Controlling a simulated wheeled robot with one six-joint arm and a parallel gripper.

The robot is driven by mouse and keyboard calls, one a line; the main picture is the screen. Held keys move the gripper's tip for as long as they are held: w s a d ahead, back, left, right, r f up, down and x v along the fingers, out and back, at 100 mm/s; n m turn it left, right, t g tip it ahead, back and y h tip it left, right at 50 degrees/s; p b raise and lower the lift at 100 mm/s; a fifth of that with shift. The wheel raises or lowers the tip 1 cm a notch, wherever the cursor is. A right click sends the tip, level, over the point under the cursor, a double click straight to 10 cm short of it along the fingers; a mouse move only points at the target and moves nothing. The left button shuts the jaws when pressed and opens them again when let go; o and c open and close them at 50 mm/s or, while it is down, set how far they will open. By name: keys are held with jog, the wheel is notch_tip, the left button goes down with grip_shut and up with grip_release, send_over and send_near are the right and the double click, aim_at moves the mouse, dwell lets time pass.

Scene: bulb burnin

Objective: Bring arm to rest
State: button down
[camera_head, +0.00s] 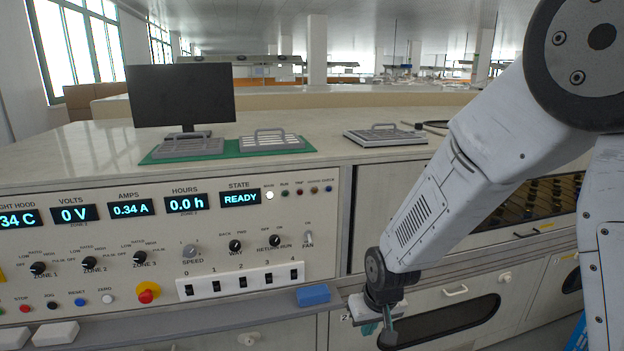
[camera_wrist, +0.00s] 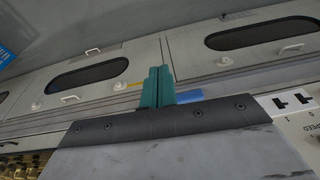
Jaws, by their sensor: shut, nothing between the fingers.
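My gripper (camera_head: 388,333) hangs at the end of my arm in the lower middle of the head view, in front of the cabinet doors. In the wrist view the teal fingers of my gripper (camera_wrist: 158,86) are together with nothing between them. My arm comes down from the upper right, bent at the elbow. The gripper is to the right of a blue block (camera_head: 313,295) on the ledge, apart from it in the head view. The block also shows in the wrist view (camera_wrist: 189,96), partly behind the fingers.
A control panel (camera_head: 330,236) with displays, knobs and switches fills the left. Lidded trays (camera_head: 270,142) sit on a green mat (camera_head: 226,150) by a monitor (camera_head: 181,95); another tray (camera_head: 385,135) lies to the right. An open bay (camera_head: 535,200) and cabinet doors (camera_head: 459,293) lie behind my arm.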

jog(key=s+d+r+m, duration=0.1)
jog(key=s+d+r, duration=0.3)
jog(key=s+r, duration=0.3)
jog(key=s+d+r+m, duration=0.1)
jog(key=s+d+r, duration=0.4)
jog(key=s+r, duration=0.3)
jog(key=s+d+r+g+h, duration=0.1)
jog(key=s+d+r, duration=0.4)
jog(key=s+r, duration=0.3)
jog(key=shift+s+r+m, duration=0.2)
jog(key=shift+s+m, duration=0.2)
jog(key=shift+s, duration=1.2)
jog(key=c, duration=2.1)
grip_release()
jog(key=shift+c, duration=0.2)
